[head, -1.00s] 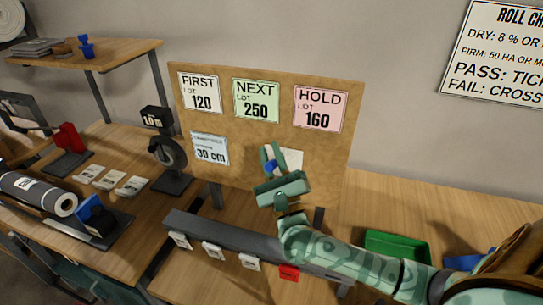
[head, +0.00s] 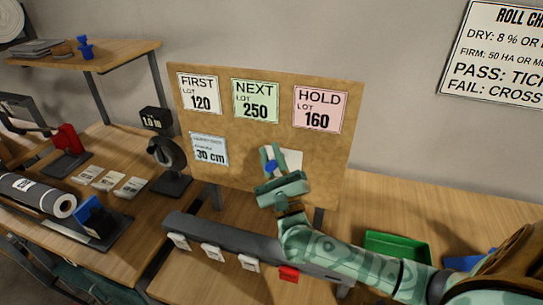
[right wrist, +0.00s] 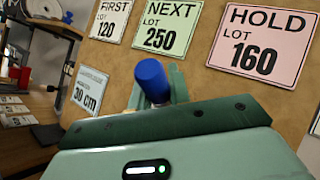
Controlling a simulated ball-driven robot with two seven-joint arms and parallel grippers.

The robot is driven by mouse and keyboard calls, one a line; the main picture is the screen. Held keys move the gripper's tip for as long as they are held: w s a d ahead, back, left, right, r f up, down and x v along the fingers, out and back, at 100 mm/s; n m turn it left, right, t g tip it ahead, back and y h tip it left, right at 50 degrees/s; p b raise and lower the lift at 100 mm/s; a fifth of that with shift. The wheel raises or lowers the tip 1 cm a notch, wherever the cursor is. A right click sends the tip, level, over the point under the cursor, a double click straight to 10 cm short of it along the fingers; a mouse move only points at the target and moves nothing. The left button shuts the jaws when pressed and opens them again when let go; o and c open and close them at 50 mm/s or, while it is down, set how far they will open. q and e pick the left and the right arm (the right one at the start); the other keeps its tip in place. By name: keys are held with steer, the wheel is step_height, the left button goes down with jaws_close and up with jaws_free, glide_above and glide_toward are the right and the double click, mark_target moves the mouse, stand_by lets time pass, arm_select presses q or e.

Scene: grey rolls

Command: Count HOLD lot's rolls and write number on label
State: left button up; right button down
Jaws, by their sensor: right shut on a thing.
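My right gripper (head: 268,168) is shut on a small blue cylinder (head: 271,166), seen end-on in the right wrist view (right wrist: 151,80). It is in front of the brown board, by a white blank-looking card (head: 291,160) that it partly covers. I cannot tell whether the blue cylinder touches the card. The pink HOLD lot 160 card (head: 319,108) is on the board above right, clear of the gripper, and large in the right wrist view (right wrist: 262,45). No rolls of the HOLD lot can be made out. My left gripper is out of view.
The board (head: 240,143) also bears FIRST 120, NEXT 250 and 30 cm cards. A grey rail (head: 230,238) with several white tags and one red tag (head: 289,273) runs below. A green tray (head: 398,246) lies right. A dark roll (head: 38,192) lies left.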

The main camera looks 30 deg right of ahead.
steer(key=shift+f, duration=0.3)
steer(key=shift+f+b, duration=0.25)
steer(key=shift+b, duration=0.05)
steer(key=shift+f, duration=0.1)
stand_by(0.5)
steer(key=shift+f, duration=0.25)
steer(key=shift+f+b, duration=0.2)
steer(key=shift+b, duration=0.2)
steer(key=shift+f, duration=0.25)
steer(key=shift+f+b, duration=0.35)
steer(key=shift+b, duration=0.05)
steer(key=shift+f+b, duration=0.35)
steer(key=shift+f, duration=0.1)
